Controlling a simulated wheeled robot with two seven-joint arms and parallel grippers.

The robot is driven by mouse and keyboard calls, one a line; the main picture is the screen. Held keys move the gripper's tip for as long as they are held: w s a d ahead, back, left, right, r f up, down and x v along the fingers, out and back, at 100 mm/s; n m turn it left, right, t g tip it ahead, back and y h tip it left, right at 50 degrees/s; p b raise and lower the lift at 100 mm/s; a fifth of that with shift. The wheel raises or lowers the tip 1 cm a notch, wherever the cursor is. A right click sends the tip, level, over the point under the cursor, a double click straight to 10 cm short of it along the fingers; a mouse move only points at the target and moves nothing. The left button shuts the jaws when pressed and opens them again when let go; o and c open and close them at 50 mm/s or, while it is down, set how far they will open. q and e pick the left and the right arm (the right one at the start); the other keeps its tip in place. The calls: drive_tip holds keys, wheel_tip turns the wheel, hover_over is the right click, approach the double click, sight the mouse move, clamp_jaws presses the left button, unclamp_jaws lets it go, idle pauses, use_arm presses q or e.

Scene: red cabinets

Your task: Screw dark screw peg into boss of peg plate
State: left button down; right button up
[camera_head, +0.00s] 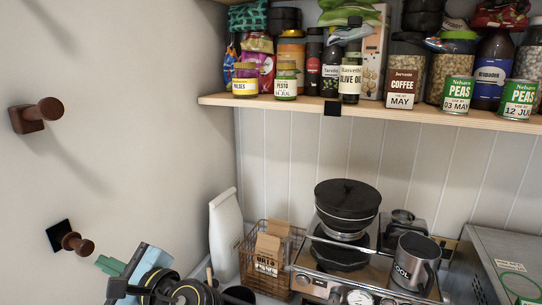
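On the left wall, a dark brown screw peg (76,243) with a round knob end stands out from a black square peg plate (56,233). Its base meets the plate, but I cannot see the thread or how deep it sits. My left gripper (122,257), with green and light blue parts, is at the bottom left, just right of and below this peg, and looks apart from it. I cannot tell whether its fingers are open or shut. A second brown peg (45,109) on a brown square base is higher on the wall. My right gripper is not in view.
A wooden shelf (440,120) with jars, cans and bottles crosses the upper right. The wall around the pegs is clear.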

use_arm(q)
drive_tip(key=m, duration=0.1)
drive_tip(key=s+m, duration=0.1)
drive_tip(key=m, duration=0.1)
drive_tip(key=s+m, duration=0.1)
drive_tip(key=m, duration=0.1)
drive_tip(key=shift+a+f, duration=0.2)
drive_tip(key=shift+a, duration=0.2)
drive_tip(key=c, duration=2.1)
unclamp_jaws()
drive_tip(key=shift+d, duration=0.1)
